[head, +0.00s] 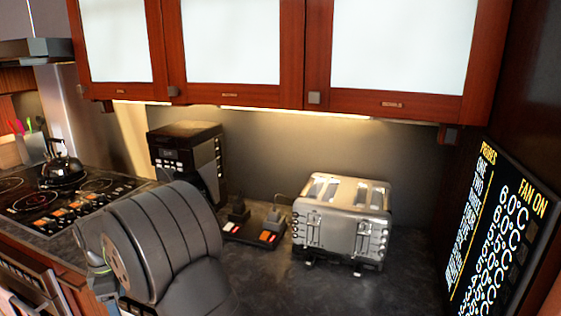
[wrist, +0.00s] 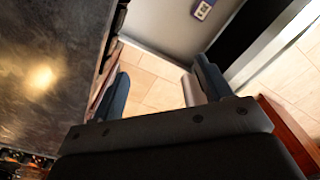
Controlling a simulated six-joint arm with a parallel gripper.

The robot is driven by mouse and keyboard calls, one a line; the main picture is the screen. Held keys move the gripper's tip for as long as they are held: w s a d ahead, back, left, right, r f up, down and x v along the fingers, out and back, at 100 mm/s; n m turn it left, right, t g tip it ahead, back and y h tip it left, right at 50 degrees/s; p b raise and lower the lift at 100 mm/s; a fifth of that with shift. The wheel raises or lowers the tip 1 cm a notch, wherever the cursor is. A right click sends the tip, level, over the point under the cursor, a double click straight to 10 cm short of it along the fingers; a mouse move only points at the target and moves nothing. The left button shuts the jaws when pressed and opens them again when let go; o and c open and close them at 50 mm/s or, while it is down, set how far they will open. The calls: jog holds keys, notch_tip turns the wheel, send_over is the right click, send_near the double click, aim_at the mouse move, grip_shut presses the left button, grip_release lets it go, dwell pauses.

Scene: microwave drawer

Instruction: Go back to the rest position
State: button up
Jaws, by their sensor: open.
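My gripper (wrist: 160,92) shows in the wrist view. Its two fingers are wide apart with nothing between them. Tiled floor and a grey wall show beyond the fingers. The left finger is close beside the edge of the dark countertop (wrist: 45,70) in the picture; I cannot tell if they touch. In the head view my dark arm rises at the lower left in front of the counter, and the gripper itself is out of sight there. No microwave or drawer can be made out for certain.
A silver toaster (head: 341,222) stands on the counter, with a coffee machine (head: 187,160) behind my arm. A kettle (head: 63,165) sits on the stove at left. Cabinets (head: 231,95) hang above. A lit display panel (head: 497,232) is at right. Counter right of the toaster is clear.

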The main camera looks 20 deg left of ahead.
jog(key=shift+w+d+r+m, duration=0.15)
jog(key=shift+w+r+m, duration=0.15)
jog(key=shift+w+r, duration=0.65)
jog(key=shift+o, duration=0.4)
jog(key=shift+s, duration=0.1)
